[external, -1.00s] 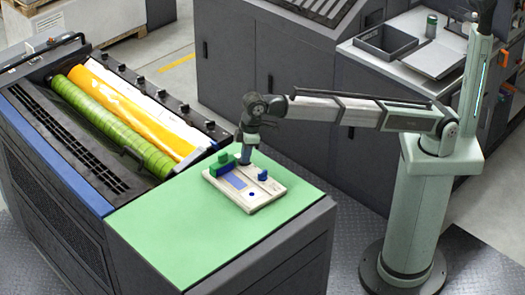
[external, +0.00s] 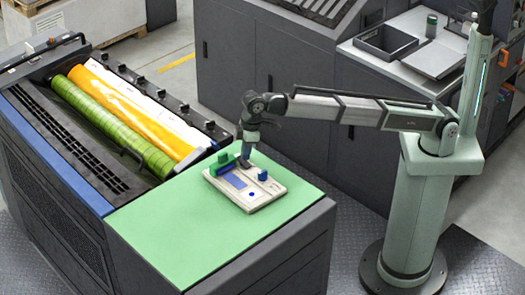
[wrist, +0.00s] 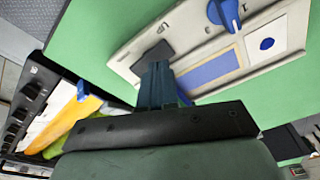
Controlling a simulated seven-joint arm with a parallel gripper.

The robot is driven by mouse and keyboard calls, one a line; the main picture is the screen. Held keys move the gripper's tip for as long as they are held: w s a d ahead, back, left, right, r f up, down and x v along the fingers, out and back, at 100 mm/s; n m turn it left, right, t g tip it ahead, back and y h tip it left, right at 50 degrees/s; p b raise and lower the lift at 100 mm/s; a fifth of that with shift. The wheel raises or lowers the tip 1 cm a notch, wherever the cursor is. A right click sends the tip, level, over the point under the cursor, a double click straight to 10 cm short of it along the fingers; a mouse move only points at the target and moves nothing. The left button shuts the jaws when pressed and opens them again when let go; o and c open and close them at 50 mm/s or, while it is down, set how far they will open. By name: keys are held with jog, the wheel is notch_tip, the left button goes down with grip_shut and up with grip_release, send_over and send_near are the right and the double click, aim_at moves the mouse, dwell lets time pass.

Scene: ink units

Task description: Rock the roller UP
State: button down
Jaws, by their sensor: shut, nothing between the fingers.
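A pale control panel (external: 268,194) lies on the green top of the machine. In the wrist view the panel (wrist: 122,62) carries a dark rectangular piece (wrist: 153,57) that looks like a rocker, with small lettering beside it that I cannot read in full. My gripper (external: 245,163) is shut and empty, pointing down at the panel's far side beside the green block (external: 222,162). In the wrist view the shut fingers (wrist: 158,70) are right at the dark piece's near edge and hide part of it. I cannot tell whether they touch it.
A blue knob (wrist: 225,14) stands on the panel, near a blue rectangle (wrist: 212,69) and a blue dot (wrist: 267,44). A small blue part (wrist: 183,97) shows behind the fingers. The ink unit's green roller (external: 115,126) lies left. The green top (external: 180,225) is otherwise clear.

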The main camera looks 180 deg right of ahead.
aim_at(246, 163)
notch_tip(246, 163, up, 6)
jog(key=shift+f, duration=0.25)
dwell(0.5)
dwell(0.4)
